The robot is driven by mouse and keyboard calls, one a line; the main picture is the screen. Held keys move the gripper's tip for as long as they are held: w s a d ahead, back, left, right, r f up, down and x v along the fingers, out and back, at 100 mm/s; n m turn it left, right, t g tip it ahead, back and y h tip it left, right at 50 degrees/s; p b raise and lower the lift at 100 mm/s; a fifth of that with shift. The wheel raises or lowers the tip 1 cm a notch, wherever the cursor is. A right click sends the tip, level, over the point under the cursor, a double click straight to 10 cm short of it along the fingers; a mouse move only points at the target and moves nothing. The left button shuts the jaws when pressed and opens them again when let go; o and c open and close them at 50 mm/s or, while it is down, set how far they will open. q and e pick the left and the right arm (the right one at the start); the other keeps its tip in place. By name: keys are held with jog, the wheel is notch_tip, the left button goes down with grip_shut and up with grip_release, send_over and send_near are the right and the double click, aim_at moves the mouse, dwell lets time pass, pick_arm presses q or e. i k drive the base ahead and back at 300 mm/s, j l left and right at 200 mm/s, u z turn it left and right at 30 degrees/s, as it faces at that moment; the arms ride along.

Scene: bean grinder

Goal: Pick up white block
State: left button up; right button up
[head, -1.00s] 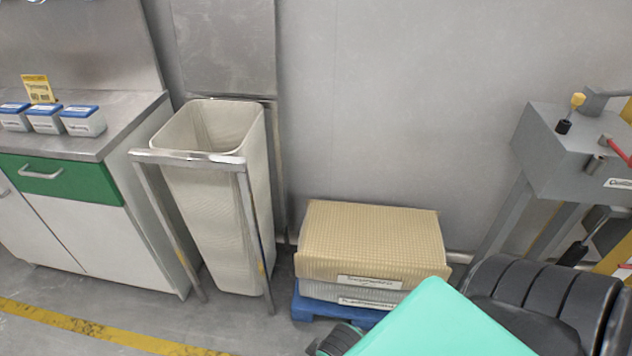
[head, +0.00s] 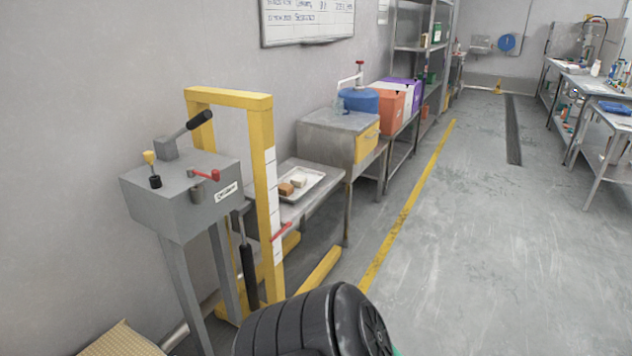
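A small white block (head: 299,180) lies in a shallow pale tray (head: 314,189) on a low metal table along the wall. A brown block (head: 286,189) lies beside it, a little nearer. The tray is beyond the yellow frame, some way from me. A black rounded arm link of mine shows at the bottom middle. Neither of my grippers is in view.
A grey machine (head: 185,195) with levers and a yellow upright frame (head: 267,190) stand between me and the tray, at the left. Steel tables with a blue container (head: 360,101) and an orange box (head: 389,104) follow the wall. The floor (head: 460,250) at the right is open.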

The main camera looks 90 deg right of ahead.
aim_at(298, 180)
jog(key=z, duration=2.7)
